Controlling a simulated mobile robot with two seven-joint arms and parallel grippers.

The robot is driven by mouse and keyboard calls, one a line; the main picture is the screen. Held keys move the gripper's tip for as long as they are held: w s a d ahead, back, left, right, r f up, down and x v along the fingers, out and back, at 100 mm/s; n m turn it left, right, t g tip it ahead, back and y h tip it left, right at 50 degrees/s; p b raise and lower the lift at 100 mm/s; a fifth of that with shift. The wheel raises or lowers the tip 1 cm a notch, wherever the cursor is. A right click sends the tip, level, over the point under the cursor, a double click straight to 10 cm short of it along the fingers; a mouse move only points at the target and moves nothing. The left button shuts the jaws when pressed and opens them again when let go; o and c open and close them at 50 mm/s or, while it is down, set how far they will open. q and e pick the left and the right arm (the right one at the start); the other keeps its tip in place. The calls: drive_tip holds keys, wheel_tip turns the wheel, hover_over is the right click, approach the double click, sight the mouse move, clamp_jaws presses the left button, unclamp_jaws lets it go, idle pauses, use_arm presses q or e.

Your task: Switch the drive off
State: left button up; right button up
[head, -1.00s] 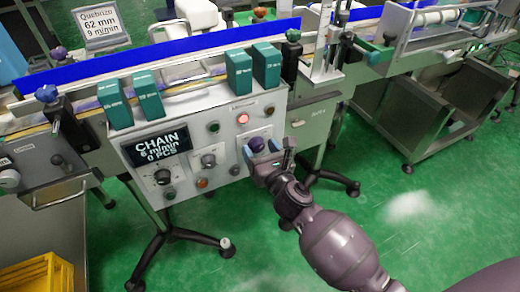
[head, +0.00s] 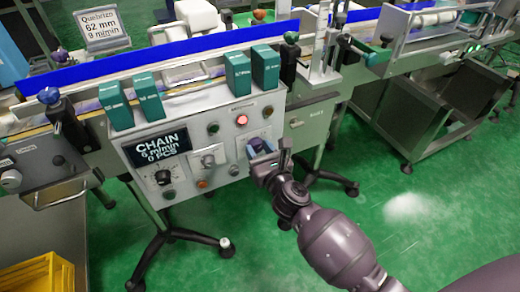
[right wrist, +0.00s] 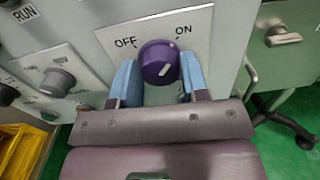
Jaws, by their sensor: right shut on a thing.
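The purple rotary knob (right wrist: 159,63) sits on a white plate marked OFF at its left and ON at its right. Its slanted white mark runs toward the upper right, on the ON side. My right gripper (right wrist: 158,82) has a blue finger on each side of the knob and is shut on it. In the head view, my right gripper (head: 265,153) is at the lower right of the grey control panel, partly hiding the knob (head: 257,144). My left gripper is not in view.
The control panel (head: 225,160) has a lit red lamp (head: 241,120), several other knobs and buttons, and a display (head: 157,147) reading CHAIN, 6 m/min, 0 PCS. The conveyor (head: 190,75) runs above. Green floor is open at the lower right.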

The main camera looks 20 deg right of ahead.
drive_tip(key=n+p, duration=0.1)
drive_tip(key=n, duration=0.1)
drive_tip(key=n+p, duration=0.1)
drive_tip(key=n, duration=0.1)
drive_tip(key=shift+r, duration=0.35)
drive_tip(key=n+p, duration=0.1)
drive_tip(key=n, duration=0.1)
drive_tip(key=shift+f+n, duration=0.1)
drive_tip(key=shift+n, duration=0.2)
drive_tip(key=shift+n+p, duration=0.6)
drive_tip(key=shift+n, duration=0.4)
drive_tip(key=n+p, duration=0.1)
drive_tip(key=n, duration=0.1)
drive_tip(key=shift+f+n, duration=0.1)
drive_tip(key=shift+n, duration=0.2)
drive_tip(key=n+p, duration=0.1)
drive_tip(key=n, duration=0.2)
drive_tip(key=shift+f+n, duration=0.15)
drive_tip(key=shift+n, duration=0.85)
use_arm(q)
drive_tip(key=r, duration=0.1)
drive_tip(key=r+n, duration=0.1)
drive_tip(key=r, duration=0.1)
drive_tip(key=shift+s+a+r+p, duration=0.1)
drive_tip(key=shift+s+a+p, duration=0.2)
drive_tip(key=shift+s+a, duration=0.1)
use_arm(e)
drive_tip(key=shift+n, duration=0.4)
drive_tip(key=shift+f, duration=0.1)
drive_tip(key=o, duration=0.9)
